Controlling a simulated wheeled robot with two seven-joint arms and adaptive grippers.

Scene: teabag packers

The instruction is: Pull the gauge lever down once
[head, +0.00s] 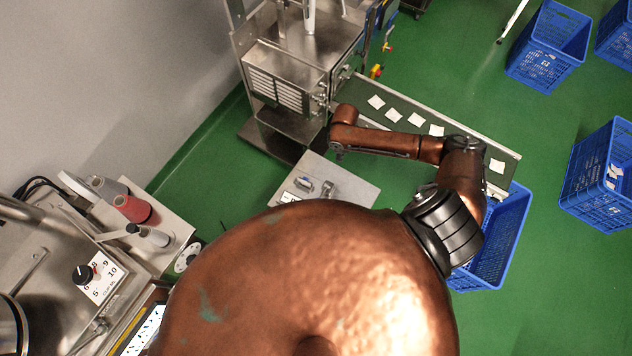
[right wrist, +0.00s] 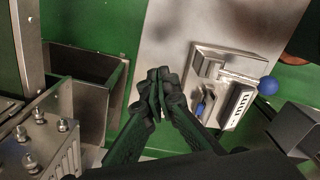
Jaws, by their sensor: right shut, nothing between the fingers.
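A small metal gauge (right wrist: 225,88) stands on a grey metal plate (right wrist: 165,35) in the right wrist view. Its lever (right wrist: 240,77) is a thin bar ending in a blue ball knob (right wrist: 268,85), which sticks out to the right. A striped scale label and a small blue part show on the gauge. In the head view the gauge (head: 328,187) looks small on its plate (head: 350,193), and I cannot make out the knob there. My right gripper (right wrist: 158,95) is shut and empty, left of the gauge and apart from the lever. My left gripper is not in view.
A steel machine (head: 290,75) stands behind the plate. A conveyor (head: 455,128) with several white teabags runs to a blue crate (head: 510,235). More blue crates stand at the right. A machine with a numbered dial (head: 85,272) is at the left. Green floor (head: 215,190) lies between.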

